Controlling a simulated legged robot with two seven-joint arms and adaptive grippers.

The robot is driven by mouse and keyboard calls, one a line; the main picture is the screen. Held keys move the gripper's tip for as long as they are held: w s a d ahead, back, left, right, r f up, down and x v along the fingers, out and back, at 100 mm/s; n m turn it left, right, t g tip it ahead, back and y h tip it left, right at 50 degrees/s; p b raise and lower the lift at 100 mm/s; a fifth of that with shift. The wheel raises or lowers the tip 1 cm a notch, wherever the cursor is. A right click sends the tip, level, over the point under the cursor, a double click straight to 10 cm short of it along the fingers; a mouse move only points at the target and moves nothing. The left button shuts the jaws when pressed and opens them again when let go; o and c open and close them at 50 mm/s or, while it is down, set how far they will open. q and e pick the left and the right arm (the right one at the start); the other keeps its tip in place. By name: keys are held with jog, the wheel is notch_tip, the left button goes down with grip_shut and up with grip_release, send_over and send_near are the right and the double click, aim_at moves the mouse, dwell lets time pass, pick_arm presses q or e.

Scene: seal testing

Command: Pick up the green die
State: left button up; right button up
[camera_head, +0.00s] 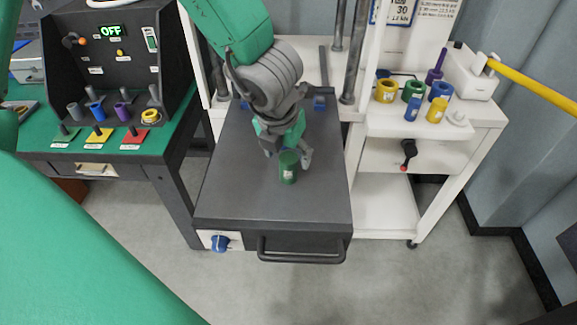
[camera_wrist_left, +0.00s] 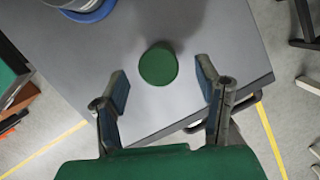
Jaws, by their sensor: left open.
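The green die (camera_head: 289,170) is a short solid cylinder standing upright on the grey tabletop (camera_head: 235,190). My left gripper (camera_head: 287,153) comes down from above, just behind and over the die. In the left wrist view, the round green top of the die (camera_wrist_left: 158,64) shows between and just beyond the fingertips of my left gripper (camera_wrist_left: 162,74). Its two fingers are spread wide, with a gap on both sides of the die and nothing held. My right gripper is not in view.
A white shelf at the right holds yellow, green (camera_head: 413,91) and blue rings and small plugs. A control box (camera_head: 110,60) with an OFF display stands on the green table at the left. A blue ring (camera_wrist_left: 90,12) lies around a grey column at the wrist view's top.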

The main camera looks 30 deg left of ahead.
aim_at(287, 159)
pick_arm(q)
jog(key=b+x, duration=0.1)
jog(key=x, duration=0.3)
jog(key=shift+s, duration=0.15)
jog(key=shift+w+f, duration=0.25)
jog(key=shift+f, duration=0.15)
jog(key=shift+s, duration=0.1)
jog(key=shift+a, duration=0.1)
grip_shut()
jog(key=shift+r, duration=0.1)
